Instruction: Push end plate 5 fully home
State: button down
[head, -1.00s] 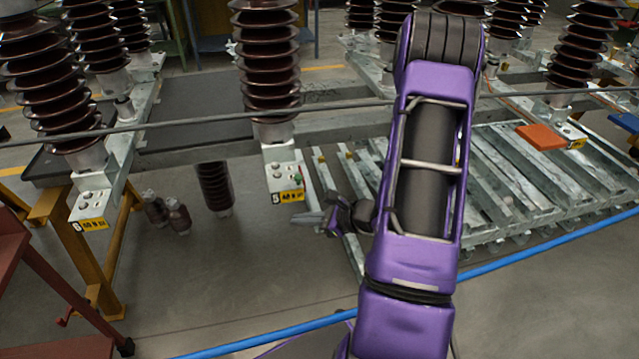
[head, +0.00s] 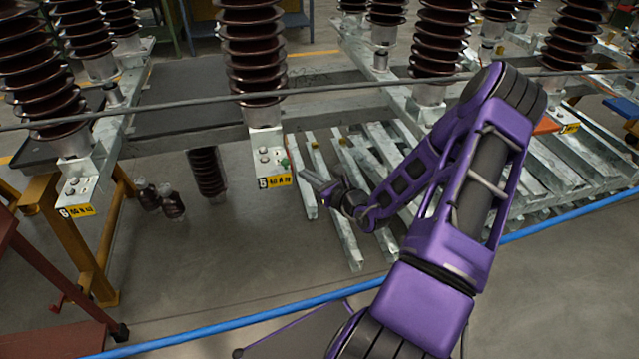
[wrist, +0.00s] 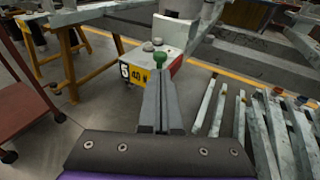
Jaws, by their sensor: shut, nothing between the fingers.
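End plate 5 (head: 267,140) is a pale metal plate with bolts and a yellow-and-black number label (head: 274,182), at the end of a beam under a brown insulator (head: 252,60). In the wrist view the plate (wrist: 150,55) shows its label, a red side face and a green knob (wrist: 159,60) at its near corner. My gripper (head: 308,178) is shut and empty, just right of the plate in the head view. In the wrist view my gripper's fingertips (wrist: 161,78) overlap the plate's near corner, just below the knob. I cannot tell whether they touch.
End plate 6 (head: 78,188) is at the left on a yellow stand (head: 68,235). Several metal rails (head: 345,215) lie right of plate 5. A grey cable (head: 180,106) crosses above, and a blue hose (head: 215,328) crosses in front. The floor below plate 5 is partly clear.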

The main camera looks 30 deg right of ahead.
aim_at(287, 164)
jog(key=x, duration=0.6)
jog(key=shift+w, duration=0.1)
jog(key=shift+w+d+r, duration=0.1)
jog(key=shift+w+d, duration=0.1)
jog(key=shift+w, duration=0.35)
jog(key=shift+w+d+r, duration=0.1)
jog(key=shift+w+d, duration=0.05)
jog(key=shift+w, duration=0.4)
jog(key=shift+s+d, duration=0.1)
